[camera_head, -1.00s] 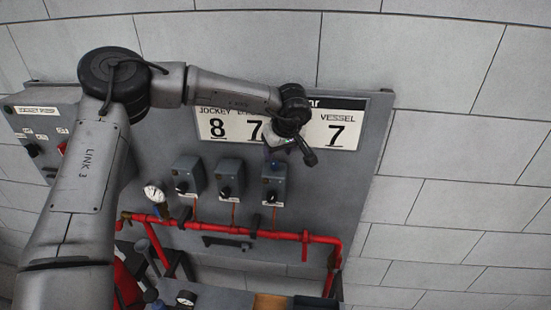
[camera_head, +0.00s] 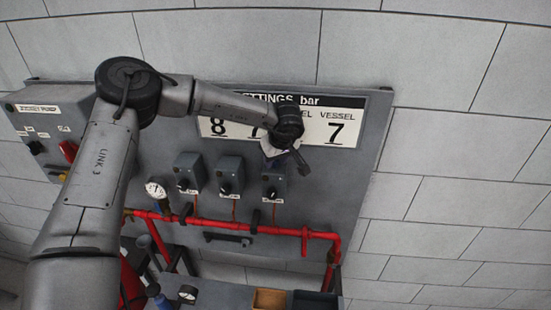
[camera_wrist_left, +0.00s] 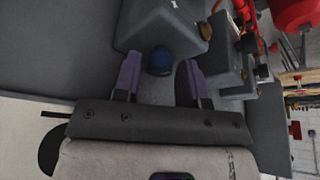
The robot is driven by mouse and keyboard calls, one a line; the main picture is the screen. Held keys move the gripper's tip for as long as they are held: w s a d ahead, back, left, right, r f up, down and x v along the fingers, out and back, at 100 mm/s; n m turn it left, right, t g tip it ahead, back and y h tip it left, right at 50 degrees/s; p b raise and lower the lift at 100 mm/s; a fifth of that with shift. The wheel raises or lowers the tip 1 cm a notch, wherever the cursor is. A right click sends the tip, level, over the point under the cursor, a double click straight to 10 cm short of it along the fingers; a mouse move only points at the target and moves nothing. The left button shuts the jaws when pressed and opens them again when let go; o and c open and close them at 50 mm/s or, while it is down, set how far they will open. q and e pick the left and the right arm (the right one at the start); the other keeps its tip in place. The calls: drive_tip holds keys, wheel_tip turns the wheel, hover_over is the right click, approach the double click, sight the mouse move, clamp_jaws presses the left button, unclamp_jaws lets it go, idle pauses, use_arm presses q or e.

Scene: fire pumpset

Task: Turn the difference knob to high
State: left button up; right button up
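Three grey switch boxes hang in a row on the panel. A blue knob (camera_wrist_left: 160,62) sits on the end of a grey box (camera_wrist_left: 160,25) in the left wrist view. My left gripper (camera_wrist_left: 158,75) has its two purple fingers apart, one on each side of the blue knob, with a gap to it on both sides. In the head view my left gripper (camera_head: 272,157) is at the top of the rightmost box (camera_head: 274,182), and hides that knob there. No marking for high is readable. My right gripper is not in view.
The settings board (camera_head: 340,130) is behind my left wrist. The middle box (camera_head: 230,176) and left box (camera_head: 188,172) stand beside the rightmost one. A pressure gauge (camera_head: 154,189) and red pipe (camera_head: 270,233) lie below. The grey wall at right is clear.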

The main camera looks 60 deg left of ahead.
use_arm(q)
drive_tip(key=c, duration=0.6)
drive_tip(key=m+t+b, duration=0.1)
drive_tip(key=m+b, duration=0.1)
drive_tip(key=shift+m, duration=0.4)
drive_tip(key=m+t, duration=0.1)
drive_tip(key=m, duration=0.1)
drive_tip(key=shift+s+m, duration=0.1)
drive_tip(key=shift+m, duration=0.3)
drive_tip(key=m, duration=0.1)
drive_tip(key=m+t+h, duration=0.1)
drive_tip(key=m, duration=0.1)
drive_tip(key=shift+s+a+r+m+h, duration=0.1)
drive_tip(key=shift+m+h, duration=0.2)
drive_tip(key=m+h, duration=0.1)
drive_tip(key=m, duration=0.3)
drive_tip(key=shift+t+p, duration=0.4)
drive_tip(key=shift+a+m, duration=0.1)
drive_tip(key=shift+m, duration=0.2)
drive_tip(key=shift+h, duration=0.3)
